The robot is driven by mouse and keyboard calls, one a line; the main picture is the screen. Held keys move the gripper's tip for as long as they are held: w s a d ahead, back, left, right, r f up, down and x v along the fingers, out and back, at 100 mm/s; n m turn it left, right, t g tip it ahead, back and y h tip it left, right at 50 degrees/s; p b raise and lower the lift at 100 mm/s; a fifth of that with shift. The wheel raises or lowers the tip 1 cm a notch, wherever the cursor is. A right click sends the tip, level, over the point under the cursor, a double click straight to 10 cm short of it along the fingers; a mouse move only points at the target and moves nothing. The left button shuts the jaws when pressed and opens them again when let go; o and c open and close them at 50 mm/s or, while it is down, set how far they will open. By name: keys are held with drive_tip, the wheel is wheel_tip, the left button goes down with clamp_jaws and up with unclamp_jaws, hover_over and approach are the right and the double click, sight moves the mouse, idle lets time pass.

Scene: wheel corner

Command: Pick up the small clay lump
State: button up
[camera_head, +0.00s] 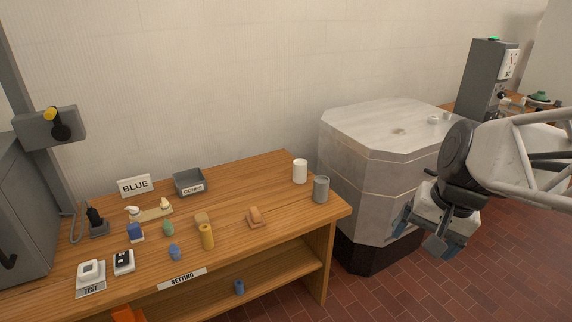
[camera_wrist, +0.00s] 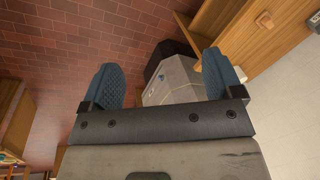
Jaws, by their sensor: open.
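I cannot tell for sure which piece is the small clay lump. An orange-brown lump (camera_head: 254,217) lies on the wooden bench, right of the middle. A faint small beige patch (camera_head: 398,131) shows on the grey block's top. My gripper (camera_head: 420,232) hangs at the right, in front of the grey block and well away from the bench pieces. In the wrist view its blue fingers (camera_wrist: 162,68) are spread apart with nothing between them.
The grey block (camera_head: 350,185) stands right of the bench (camera_head: 285,235). A white cylinder (camera_head: 300,171) and a grey cup (camera_head: 321,189) stand at the bench's right end.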

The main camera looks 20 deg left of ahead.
drive_tip(key=w+a+f+m+g+y, duration=0.25)
drive_tip(key=w+a+f, duration=0.25)
drive_tip(key=w+a, duration=0.85)
drive_tip(key=w+a+f+m+g+y, duration=0.2)
drive_tip(key=w+a+f+y, duration=0.15)
drive_tip(key=w+a, duration=1)
drive_tip(key=w+a+f+m+g+y, duration=0.1)
drive_tip(key=a+f, duration=0.7)
drive_tip(key=a, duration=0.3)
drive_tip(key=w+a+f+m+g+y, duration=0.1)
drive_tip(key=a+f+m, duration=0.1)
drive_tip(key=a+f, duration=0.6)
drive_tip(key=w+a+f+m+g+y, duration=0.1)
drive_tip(key=w+a+f+m, duration=0.1)
drive_tip(key=a+f, duration=0.6)
drive_tip(key=shift+w+a+f+g, duration=0.1)
drive_tip(key=shift+a+f+g, duration=0.1)
drive_tip(key=shift+a, duration=1.2)
drive_tip(key=shift+a+f+g, duration=0.1)
drive_tip(key=shift+a+g, duration=0.05)
drive_tip(key=shift+a, duration=1.25)
drive_tip(key=shift+a+f+m, duration=0.25)
drive_tip(key=shift+a+f, duration=0.1)
drive_tip(key=shift+a, duration=0.1)
drive_tip(key=shift+x, duration=1.25)
drive_tip(key=shift+a, duration=0.1)
